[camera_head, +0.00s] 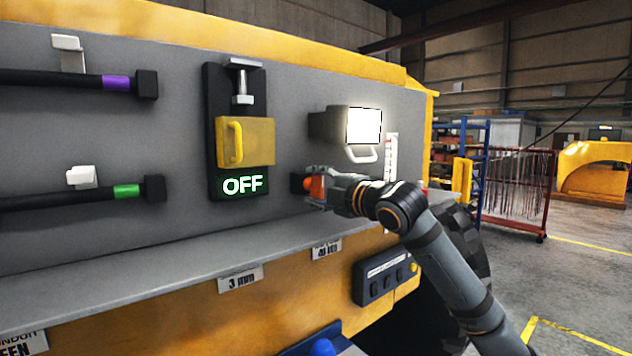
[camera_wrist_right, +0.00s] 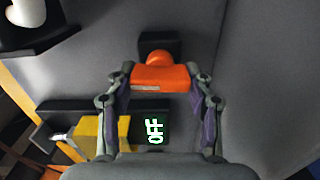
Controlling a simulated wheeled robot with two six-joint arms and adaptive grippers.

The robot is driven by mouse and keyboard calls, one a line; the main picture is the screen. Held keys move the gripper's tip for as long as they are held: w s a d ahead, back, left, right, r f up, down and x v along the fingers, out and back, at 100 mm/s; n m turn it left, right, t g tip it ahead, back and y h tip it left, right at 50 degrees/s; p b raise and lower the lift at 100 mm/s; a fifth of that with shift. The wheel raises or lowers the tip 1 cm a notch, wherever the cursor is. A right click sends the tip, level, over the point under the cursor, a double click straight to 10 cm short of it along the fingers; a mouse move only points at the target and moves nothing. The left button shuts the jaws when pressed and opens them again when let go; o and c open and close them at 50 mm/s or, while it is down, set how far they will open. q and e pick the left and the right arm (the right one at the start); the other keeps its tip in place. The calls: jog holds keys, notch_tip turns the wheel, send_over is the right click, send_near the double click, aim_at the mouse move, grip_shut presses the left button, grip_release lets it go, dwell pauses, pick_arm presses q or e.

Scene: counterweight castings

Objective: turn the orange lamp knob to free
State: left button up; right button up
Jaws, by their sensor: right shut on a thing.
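The orange lamp knob (camera_head: 313,187) sits on a dark block on the grey panel, below the lit lamp (camera_head: 364,126). My right gripper (camera_head: 325,189) reaches it from the right and is shut on it. In the right wrist view the knob (camera_wrist_right: 162,78) is a wide orange bar with a rounded hub behind it. The fingers of my right gripper (camera_wrist_right: 164,84) stand on its two sides. Any marking for the knob's position is not readable. My left gripper is not in view.
A yellow switch cover (camera_head: 246,142) with a green OFF sign (camera_head: 243,185) is left of the knob. Two black bars with purple (camera_head: 116,83) and green (camera_head: 127,191) bands hang further left. A grey ledge (camera_head: 180,256) runs below.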

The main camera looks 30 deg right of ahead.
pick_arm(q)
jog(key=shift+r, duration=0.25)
pick_arm(e)
jog(key=shift+f+n, duration=0.15)
jog(key=shift+n, duration=0.35)
jog(key=o, duration=1.2)
jog(key=shift+c, duration=0.2)
